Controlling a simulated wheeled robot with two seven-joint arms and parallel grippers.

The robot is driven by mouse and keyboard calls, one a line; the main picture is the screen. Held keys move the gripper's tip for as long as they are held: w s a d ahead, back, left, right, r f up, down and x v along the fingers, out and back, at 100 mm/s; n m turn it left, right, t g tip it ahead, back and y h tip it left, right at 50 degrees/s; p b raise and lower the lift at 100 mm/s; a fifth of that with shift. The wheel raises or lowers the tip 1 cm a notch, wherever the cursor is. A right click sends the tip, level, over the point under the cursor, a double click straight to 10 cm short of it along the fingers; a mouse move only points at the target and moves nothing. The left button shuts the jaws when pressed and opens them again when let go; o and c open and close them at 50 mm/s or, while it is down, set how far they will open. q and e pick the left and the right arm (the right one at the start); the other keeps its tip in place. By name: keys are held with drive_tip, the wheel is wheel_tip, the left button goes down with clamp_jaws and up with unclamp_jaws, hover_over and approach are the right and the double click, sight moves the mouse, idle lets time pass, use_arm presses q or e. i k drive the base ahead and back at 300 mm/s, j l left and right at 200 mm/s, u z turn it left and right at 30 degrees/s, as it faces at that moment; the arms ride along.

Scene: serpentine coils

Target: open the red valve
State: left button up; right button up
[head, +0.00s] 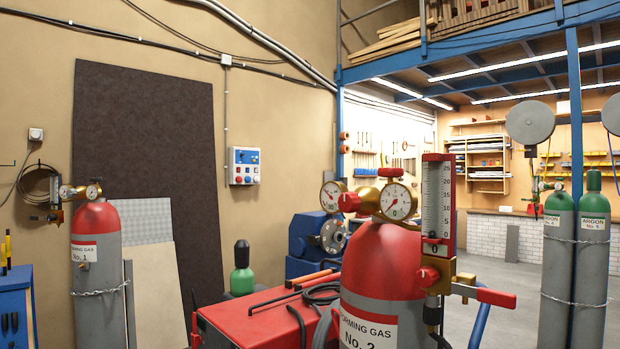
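A red-topped grey gas cylinder labelled "FORMING GAS No. 2" (380,262) stands close in front of me. On it is a brass regulator with two round gauges and a red-framed flow meter (438,205). Several red controls show there: a knob by the left gauge (349,202), a cap on top (391,172), a knob below the flow meter (428,275) and a lever handle (496,298) pointing right. I cannot tell which one is the red valve, or whether any is open. Neither of my grippers is in view.
A similar cylinder labelled "No. 1" (96,270) stands at the left wall. A red box (255,322) with hoses is just left of the near cylinder. Two green-topped argon cylinders (575,250) stand by a blue post at right. Grey floor (490,268) shows between.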

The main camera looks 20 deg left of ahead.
sight(390, 172)
drive_tip(key=i+l+u, duration=0.15)
drive_tip(key=l+u, duration=0.15)
drive_tip(key=i+l+u, duration=0.1)
drive_tip(key=l+u, duration=0.2)
drive_tip(key=i+l+u, duration=0.1)
drive_tip(key=l+u, duration=0.55)
drive_tip(key=i+l, duration=0.05)
drive_tip(key=l, duration=0.05)
